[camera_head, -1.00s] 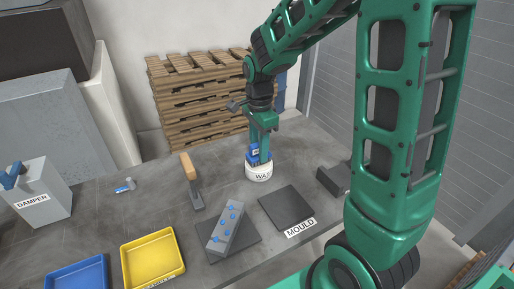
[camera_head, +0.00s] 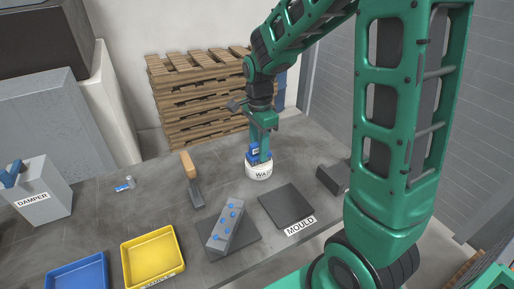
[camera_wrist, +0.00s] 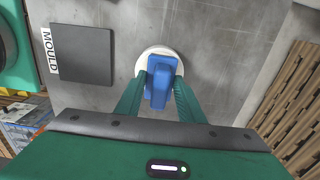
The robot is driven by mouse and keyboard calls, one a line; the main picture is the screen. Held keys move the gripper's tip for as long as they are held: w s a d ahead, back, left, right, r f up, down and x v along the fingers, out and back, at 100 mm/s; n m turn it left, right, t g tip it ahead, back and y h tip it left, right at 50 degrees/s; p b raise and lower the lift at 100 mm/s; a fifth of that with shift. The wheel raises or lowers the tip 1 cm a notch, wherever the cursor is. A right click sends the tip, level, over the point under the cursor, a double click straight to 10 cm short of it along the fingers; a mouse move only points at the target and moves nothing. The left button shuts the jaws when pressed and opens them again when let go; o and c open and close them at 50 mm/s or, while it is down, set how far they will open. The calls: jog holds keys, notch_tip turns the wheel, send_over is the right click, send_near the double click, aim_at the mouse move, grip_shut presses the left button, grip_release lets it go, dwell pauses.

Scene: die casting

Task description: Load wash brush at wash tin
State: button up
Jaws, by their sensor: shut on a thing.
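The wash tin (camera_head: 259,173) is a round white tin with a partly hidden label on the grey bench. It also shows in the wrist view (camera_wrist: 143,62) as a pale rim. My gripper (camera_head: 262,157) points down over the tin. It is shut on the blue wash brush (camera_head: 253,152), whose blue body (camera_wrist: 160,75) sits between my two green fingers in the wrist view. The brush is over the tin's mouth, and its lower end is hidden by the tin and its own body. I cannot tell how deep it reaches.
A dark mould plate (camera_head: 286,206) lies right of a grey block with blue pins (camera_head: 226,228). A wooden-handled tool (camera_head: 192,180) lies left of the tin. Yellow (camera_head: 153,258) and blue (camera_head: 78,275) trays are at front left. A dark block (camera_head: 333,178) sits at right.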

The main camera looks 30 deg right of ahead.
jog(key=shift+f, duration=0.1)
dwell(0.3)
jog(key=shift+r, duration=3.55)
jog(key=shift+s, duration=0.1)
